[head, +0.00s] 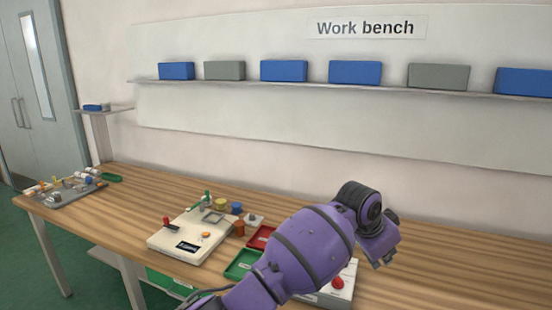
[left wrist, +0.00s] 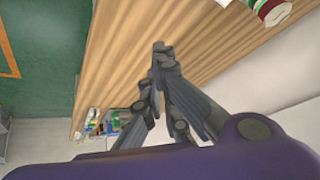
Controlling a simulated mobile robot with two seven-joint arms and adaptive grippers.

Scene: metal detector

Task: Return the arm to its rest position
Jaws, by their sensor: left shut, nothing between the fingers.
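My purple left arm crosses the lower middle of the head view, in front of the wooden bench (head: 480,262). Its wrist end bends down at the right, and the gripper's fingers cannot be made out there. In the left wrist view my left gripper (left wrist: 160,50) is shut and empty, its dark fingertips together. The wooden bench top (left wrist: 215,40) lies behind them. My right gripper is in neither view.
A white device (head: 180,240) with a small display stands on the bench, beside green and red trays (head: 242,264). My arm partly covers a box with a red button (head: 337,283). A tray of small parts (head: 70,192) lies far left. The bench's right side looks clear.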

